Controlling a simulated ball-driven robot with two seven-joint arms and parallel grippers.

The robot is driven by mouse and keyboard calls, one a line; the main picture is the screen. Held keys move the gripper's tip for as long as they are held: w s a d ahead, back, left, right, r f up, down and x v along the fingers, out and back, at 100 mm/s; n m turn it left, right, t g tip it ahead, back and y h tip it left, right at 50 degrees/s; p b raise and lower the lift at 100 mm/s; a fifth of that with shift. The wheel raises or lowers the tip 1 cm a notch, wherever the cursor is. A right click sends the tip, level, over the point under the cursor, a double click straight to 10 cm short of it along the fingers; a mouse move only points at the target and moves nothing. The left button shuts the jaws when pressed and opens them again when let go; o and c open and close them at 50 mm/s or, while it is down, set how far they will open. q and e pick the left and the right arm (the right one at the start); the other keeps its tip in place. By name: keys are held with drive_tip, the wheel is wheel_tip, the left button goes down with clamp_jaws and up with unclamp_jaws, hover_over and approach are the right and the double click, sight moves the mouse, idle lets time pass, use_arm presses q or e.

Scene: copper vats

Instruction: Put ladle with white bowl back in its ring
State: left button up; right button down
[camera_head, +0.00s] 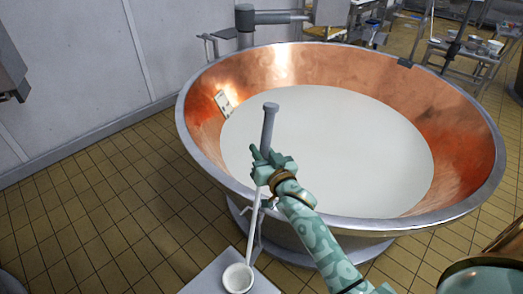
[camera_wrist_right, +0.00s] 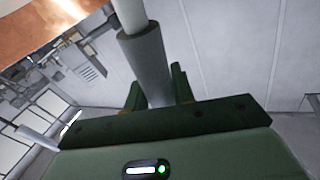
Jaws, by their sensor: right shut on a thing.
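The ladle has a thick grey handle (camera_head: 268,130), a thin pale shaft (camera_head: 252,232) and a white bowl (camera_head: 238,278) at its lower end. It stands nearly upright, slightly tilted, in front of the copper vat. My right gripper (camera_head: 266,163) is shut on the grey handle's lower part. The right wrist view shows the handle (camera_wrist_right: 147,65) between the fingers. A small metal fitting (camera_head: 268,204) shows just below the gripper beside the shaft; I cannot tell whether it is the ring. The bowl appears over a grey platform; contact is unclear. My left gripper is not in view.
The large copper vat (camera_head: 460,105), filled with white liquid, stands just behind the ladle. The grey platform (camera_head: 205,280) is at the bottom. A metal post with an arm (camera_head: 245,25) rises behind the vat. Tiled floor (camera_head: 90,215) is clear at left.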

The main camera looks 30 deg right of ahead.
drive_tip(key=shift+p, duration=0.4)
idle(0.4)
drive_tip(key=c, duration=1.1)
unclamp_jaws()
drive_tip(key=shift+s+f, duration=0.1)
